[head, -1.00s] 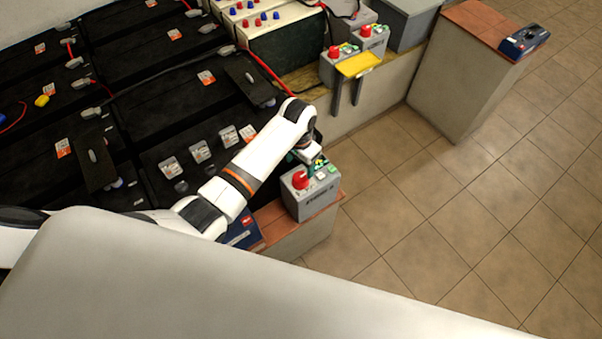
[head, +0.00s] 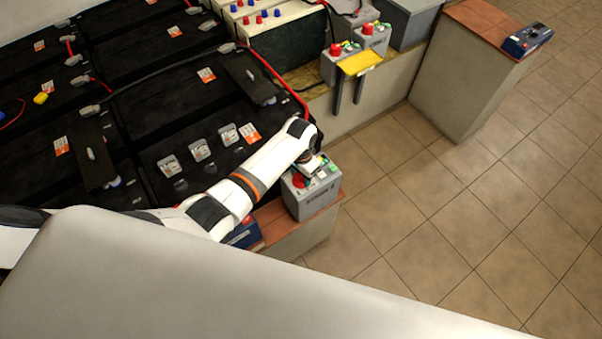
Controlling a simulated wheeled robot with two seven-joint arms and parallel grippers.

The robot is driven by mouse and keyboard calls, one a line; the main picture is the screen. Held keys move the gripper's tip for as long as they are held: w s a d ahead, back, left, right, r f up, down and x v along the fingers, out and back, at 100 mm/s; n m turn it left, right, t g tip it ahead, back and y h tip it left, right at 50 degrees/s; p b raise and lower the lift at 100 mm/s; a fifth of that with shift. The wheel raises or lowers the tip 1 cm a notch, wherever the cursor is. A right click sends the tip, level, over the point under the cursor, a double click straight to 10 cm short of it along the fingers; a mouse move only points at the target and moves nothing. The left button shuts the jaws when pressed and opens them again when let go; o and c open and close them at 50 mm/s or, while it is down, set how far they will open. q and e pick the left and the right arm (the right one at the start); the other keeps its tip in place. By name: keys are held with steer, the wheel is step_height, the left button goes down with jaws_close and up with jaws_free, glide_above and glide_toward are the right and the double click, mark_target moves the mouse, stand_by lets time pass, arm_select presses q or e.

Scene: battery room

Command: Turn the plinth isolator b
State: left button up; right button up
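The plinth isolator b (head: 312,202) is a grey box with dark lettering on its front, standing on a red-brown topped plinth. Its red knob (head: 299,181) is on the left of its top and is partly hidden by my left gripper. Green and light labels show to the right of the knob. My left gripper (head: 309,166) hangs over the top of this box, close to the knob. Its fingers are small and partly hidden, so I cannot tell whether they touch anything or are open. My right gripper is out of view.
Black battery blocks (head: 190,90) fill the left. Two similar grey boxes with red knobs (head: 336,50) stand farther back by a yellow plate (head: 359,62). A blue device (head: 527,39) lies on the far plinth (head: 470,70). The tiled floor (head: 450,210) at right is clear.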

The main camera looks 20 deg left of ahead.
arm_select(q)
steer(key=shift+c, duration=1)
steer(key=shift+m, duration=0.3)
steer(key=shift+m+p, duration=0.55)
steer(key=shift+m, duration=0.45)
steer(key=m, duration=0.2)
steer(key=shift+m+p, duration=0.3)
steer(key=m, duration=0.2)
steer(key=shift+m, duration=0.4)
steer(key=m, duration=0.4)
steer(key=shift+m, duration=0.3)
steer(key=m, duration=0.5)
steer(key=shift+y, duration=0.3)
steer(key=shift+m, duration=0.3)
